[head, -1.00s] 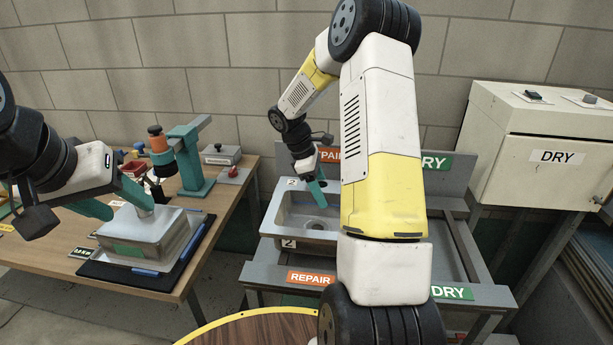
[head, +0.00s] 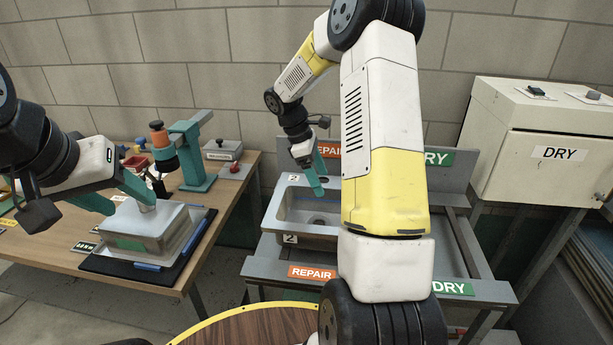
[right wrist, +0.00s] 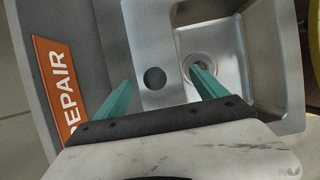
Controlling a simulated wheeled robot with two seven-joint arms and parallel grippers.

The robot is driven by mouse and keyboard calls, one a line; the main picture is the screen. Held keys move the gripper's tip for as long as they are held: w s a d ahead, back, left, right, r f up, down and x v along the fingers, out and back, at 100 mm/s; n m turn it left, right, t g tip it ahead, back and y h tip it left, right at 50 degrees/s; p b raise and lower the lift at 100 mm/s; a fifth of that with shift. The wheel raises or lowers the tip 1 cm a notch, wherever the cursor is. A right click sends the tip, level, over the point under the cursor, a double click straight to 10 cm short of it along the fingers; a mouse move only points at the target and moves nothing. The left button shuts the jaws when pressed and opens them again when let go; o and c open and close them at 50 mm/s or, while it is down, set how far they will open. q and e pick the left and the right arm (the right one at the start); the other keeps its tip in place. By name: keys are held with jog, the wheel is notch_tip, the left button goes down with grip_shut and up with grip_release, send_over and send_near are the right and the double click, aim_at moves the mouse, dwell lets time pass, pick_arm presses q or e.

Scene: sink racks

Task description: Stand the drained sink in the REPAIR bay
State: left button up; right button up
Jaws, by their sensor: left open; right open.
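A grey metal sink (head: 288,215) with "2" tags lies basin up in the REPAIR bay of the rack, between the orange REPAIR signs (head: 312,273). My right arm hides its right part. In the right wrist view, the sink (right wrist: 158,45) shows a round tap hole and a drain. My right gripper (head: 317,180) is open above the sink's back edge and looks empty; its spread fingers (right wrist: 162,80) show over the sink's deck. My left gripper (head: 131,203) is open at a pale stub on top of a grey box-like body (head: 150,242); contact is unclear.
The grey body sits on a black mat (head: 110,265) on the wooden table, beside a teal press (head: 195,160). The DRY bay (head: 453,289) is right of my right arm. A DRY cabinet (head: 550,135) stands far right. A round brown table (head: 255,330) is in front.

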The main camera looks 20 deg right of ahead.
jog(key=v, duration=0.8)
jog(key=shift+r, duration=0.25)
jog(key=s+a+r+m+t+y, duration=0.2)
jog(key=s+a+r+m, duration=0.1)
jog(key=s, duration=0.5)
jog(key=s+a+r+m+t+y, duration=0.2)
jog(key=s+r+m+t, duration=0.1)
jog(key=s, duration=0.5)
jog(key=s+a+r+m+t+y, duration=0.2)
jog(key=s+r+m, duration=0.3)
jog(key=s, duration=0.4)
jog(key=shift+a+m+t, duration=0.6)
jog(key=shift+a, duration=0.25)
